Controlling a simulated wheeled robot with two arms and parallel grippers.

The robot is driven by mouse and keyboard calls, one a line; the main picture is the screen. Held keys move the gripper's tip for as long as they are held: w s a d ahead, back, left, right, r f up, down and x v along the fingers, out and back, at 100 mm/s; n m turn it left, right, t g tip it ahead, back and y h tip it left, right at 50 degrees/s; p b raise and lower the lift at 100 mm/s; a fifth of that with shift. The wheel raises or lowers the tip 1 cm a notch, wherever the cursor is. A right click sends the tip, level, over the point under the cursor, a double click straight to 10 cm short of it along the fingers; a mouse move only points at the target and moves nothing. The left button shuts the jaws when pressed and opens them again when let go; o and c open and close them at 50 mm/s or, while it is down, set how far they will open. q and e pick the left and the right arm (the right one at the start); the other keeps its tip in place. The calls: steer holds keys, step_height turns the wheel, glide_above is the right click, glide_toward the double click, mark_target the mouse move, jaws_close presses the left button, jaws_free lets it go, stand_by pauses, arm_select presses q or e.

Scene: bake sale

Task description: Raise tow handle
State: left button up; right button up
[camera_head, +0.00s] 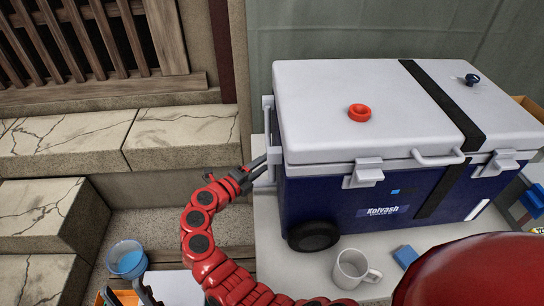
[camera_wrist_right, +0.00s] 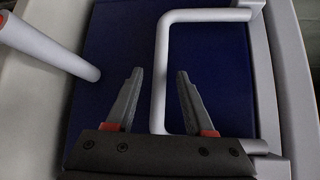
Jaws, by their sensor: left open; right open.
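A wheeled cooler with a dark blue body (camera_head: 330,208) and white lid (camera_head: 330,85) stands on a light surface. A pale handle frame (camera_head: 268,125), seemingly the tow handle, runs along its left end, partly hidden. In the right wrist view, a pale U-shaped handle (camera_wrist_right: 161,75) stands before a dark blue panel. My right gripper (camera_wrist_right: 158,88) is open, with the handle's long bar between its fingers in the picture; contact cannot be told.
A white mug (camera_head: 352,268) and a small blue block (camera_head: 405,256) stand before the cooler. A blue bowl (camera_head: 126,260) is at lower left, near stone steps (camera_head: 60,145). A pale rod (camera_wrist_right: 45,45) enters the right wrist view at left.

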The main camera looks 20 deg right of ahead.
steer(key=shift+w+d+f, duration=0.1)
steer(key=shift+w+d, duration=0.25)
steer(key=shift+d, duration=0.2)
jaws_close()
stand_by(1.1)
